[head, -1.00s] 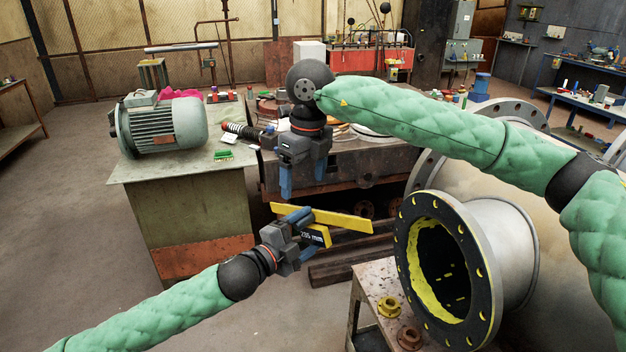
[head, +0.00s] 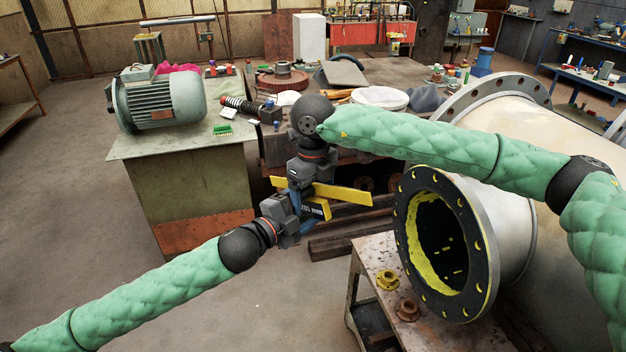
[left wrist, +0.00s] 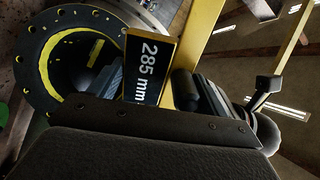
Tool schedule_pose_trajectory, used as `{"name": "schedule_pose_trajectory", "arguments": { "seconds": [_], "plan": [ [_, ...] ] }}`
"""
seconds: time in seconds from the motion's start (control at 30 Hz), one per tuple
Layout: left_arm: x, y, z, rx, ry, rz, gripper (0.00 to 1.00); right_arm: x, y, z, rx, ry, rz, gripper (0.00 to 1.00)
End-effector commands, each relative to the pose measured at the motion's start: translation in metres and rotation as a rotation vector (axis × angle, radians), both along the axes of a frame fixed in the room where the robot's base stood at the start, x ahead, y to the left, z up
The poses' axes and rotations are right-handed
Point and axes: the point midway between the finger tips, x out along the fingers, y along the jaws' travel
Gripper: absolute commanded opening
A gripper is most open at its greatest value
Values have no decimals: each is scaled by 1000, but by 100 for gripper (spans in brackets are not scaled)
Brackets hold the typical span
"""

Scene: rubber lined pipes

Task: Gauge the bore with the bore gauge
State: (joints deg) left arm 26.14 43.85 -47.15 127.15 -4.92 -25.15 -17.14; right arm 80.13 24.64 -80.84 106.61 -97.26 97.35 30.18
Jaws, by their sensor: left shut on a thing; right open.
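My left gripper (head: 302,212) is shut on the bore gauge (head: 345,193), a flat yellow bar with a black label block. In the left wrist view the label on the gauge (left wrist: 150,68) reads 285 mm. The gauge is in the air, to the left of the flanged pipe and apart from it. My right gripper (head: 298,190) is open and points down right at the gauge; whether its fingers straddle or touch the bar is hard to tell. The bore (head: 443,250) has a yellow lining inside a black flange face with yellow-edged holes; it faces left toward the front.
A low rusty stand (head: 375,255) below the flange carries a yellow flanged piece (head: 387,281) and a brown one (head: 407,309). A bench (head: 185,148) with a grey motor (head: 160,98) stands at left. The floor at lower left is clear.

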Motion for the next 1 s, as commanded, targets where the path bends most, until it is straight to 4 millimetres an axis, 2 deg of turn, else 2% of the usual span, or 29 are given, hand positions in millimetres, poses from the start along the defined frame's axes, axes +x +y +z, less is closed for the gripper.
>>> {"name": "schedule_pose_trajectory", "arguments": {
  "seconds": [0.2, 0.47, 0.7, 0.73, 0.8, 0.83, 1.0],
  "plan": [
    [0, 0, 1, -1, -1, -1, 45, 0, 0, -10, 1, -1, 0, 83],
    [0, 0, 1, -1, -1, -1, 45, 0, 0, -11, 1, -1, 0, 83],
    [0, 0, 1, -1, -1, 0, 45, 0, 0, -11, 1, 0, 1, 41],
    [0, 0, 1, -1, -1, 0, 83, 0, 1, -11, 1, 0, 1, 41],
    [0, 0, 1, -1, -1, 0, 96, 0, 1, -11, 1, -1, 1, 41],
    [0, 0, 1, -1, -1, 0, 100, 0, 1, -11, 1, -1, 1, 40],
    [0, 0, 0, 0, 0, 0, 100, 0, 0, -11, 1, -1, 0, 40]
  ]
}}
